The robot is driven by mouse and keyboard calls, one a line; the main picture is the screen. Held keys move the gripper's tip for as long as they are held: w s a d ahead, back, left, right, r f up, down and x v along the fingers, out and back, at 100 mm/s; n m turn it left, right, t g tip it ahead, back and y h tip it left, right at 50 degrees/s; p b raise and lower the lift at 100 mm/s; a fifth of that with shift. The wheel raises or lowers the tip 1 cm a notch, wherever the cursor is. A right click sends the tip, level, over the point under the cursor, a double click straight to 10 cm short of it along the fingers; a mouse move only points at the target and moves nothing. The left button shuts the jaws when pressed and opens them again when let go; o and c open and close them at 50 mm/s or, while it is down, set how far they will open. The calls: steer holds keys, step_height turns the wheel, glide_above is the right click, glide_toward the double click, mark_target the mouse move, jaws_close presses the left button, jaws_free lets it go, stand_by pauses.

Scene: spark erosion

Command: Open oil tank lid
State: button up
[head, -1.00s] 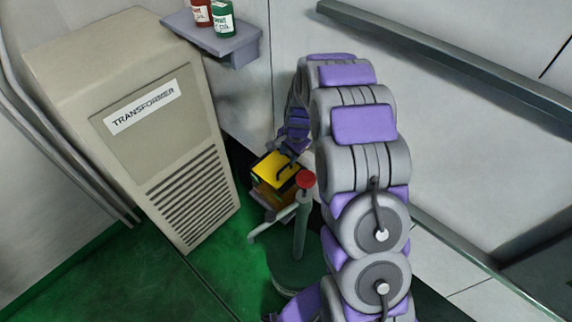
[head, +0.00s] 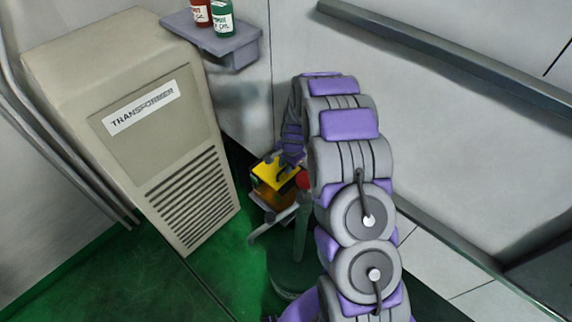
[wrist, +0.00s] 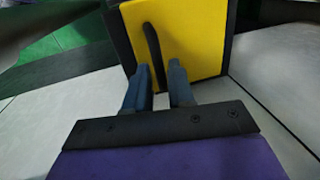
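The oil tank (head: 272,196) is a small dark box with a yellow lid (head: 263,171), on the floor right of the transformer. In the wrist view the yellow lid (wrist: 188,40) fills the top middle, with a thin dark handle (wrist: 152,45) running lengthwise on it. The lid looks closed. My gripper (wrist: 160,70) is open, with a gap between its two blue-grey fingers. The handle's near end lies in line with this gap; I cannot tell whether the fingers touch it. In the head view my gripper (head: 284,160) is at the lid, small and partly hidden.
A green stand (head: 301,235) with a red top and a grey pipe stands close in front of the tank, partly behind my arm. The beige transformer (head: 140,135) is at left. A wall shelf (head: 228,42) holds red and green bottles. The green floor at lower left is clear.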

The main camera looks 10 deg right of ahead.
jaws_close()
stand_by(1.1)
